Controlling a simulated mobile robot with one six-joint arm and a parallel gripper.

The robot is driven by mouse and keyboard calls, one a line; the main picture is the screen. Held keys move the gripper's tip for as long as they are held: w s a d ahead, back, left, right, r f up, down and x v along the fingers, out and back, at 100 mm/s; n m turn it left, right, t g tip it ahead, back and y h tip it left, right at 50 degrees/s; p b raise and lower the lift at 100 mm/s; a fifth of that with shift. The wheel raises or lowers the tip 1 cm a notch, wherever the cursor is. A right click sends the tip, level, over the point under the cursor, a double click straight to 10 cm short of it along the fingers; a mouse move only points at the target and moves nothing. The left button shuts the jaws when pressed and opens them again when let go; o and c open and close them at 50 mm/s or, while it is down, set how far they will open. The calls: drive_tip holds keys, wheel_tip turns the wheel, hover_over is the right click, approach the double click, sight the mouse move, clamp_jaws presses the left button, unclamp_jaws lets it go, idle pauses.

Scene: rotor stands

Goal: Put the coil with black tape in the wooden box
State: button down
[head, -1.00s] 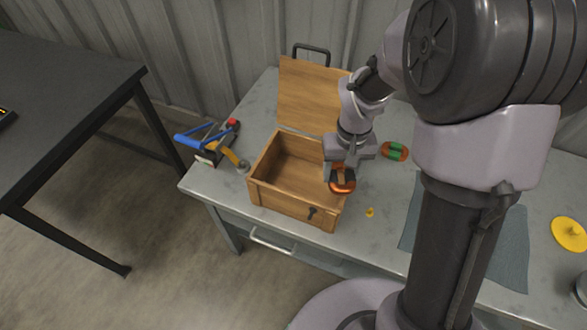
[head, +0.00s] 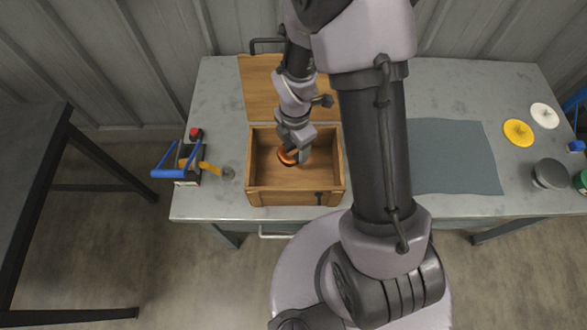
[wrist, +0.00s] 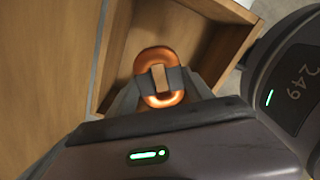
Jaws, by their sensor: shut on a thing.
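The wooden box (head: 256,198) stands on the grey bench with its lid (head: 258,88) swung open at the back. My gripper (head: 297,154) is over the open box, inside its outline in the head view. It is shut on the orange copper coil (head: 284,158). I cannot tell whether the coil touches the box floor.
A blue-handled tool and a red-topped item (head: 190,160) lie left of the box. A grey-blue mat (head: 455,155) lies to the right, with yellow (head: 518,132) and white (head: 544,115) discs beyond. My arm hides the bench just right of the box.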

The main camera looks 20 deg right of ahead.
drive_tip(key=shift+n, duration=0.9)
wheel_tip(320, 180, down, 12)
drive_tip(key=b, duration=0.4)
drive_tip(key=shift+s, duration=0.15)
drive_tip(key=shift+c, duration=2.1)
unclamp_jaws()
wheel_tip(320, 180, up, 12)
drive_tip(key=p, duration=0.5)
wheel_tip(320, 180, up, 12)
drive_tip(key=m+t, duration=0.2)
drive_tip(key=m, duration=0.6)
hover_over(295, 172)
drive_tip(key=s+a+r+m+t+y, duration=0.1)
drive_tip(key=s+a+r+m+t, duration=0.1)
drive_tip(key=s+r+m, duration=0.4)
drive_tip(key=s+a+r+m+t+y, duration=0.1)
drive_tip(key=s+a+r+m, duration=0.1)
drive_tip(key=s+r+m, duration=0.5)
wheel_tip(295, 172, up, 5)
drive_tip(key=m, duration=0.6)
drive_tip(key=shift+s+m+t, duration=0.15)
drive_tip(key=shift+m+t, duration=0.25)
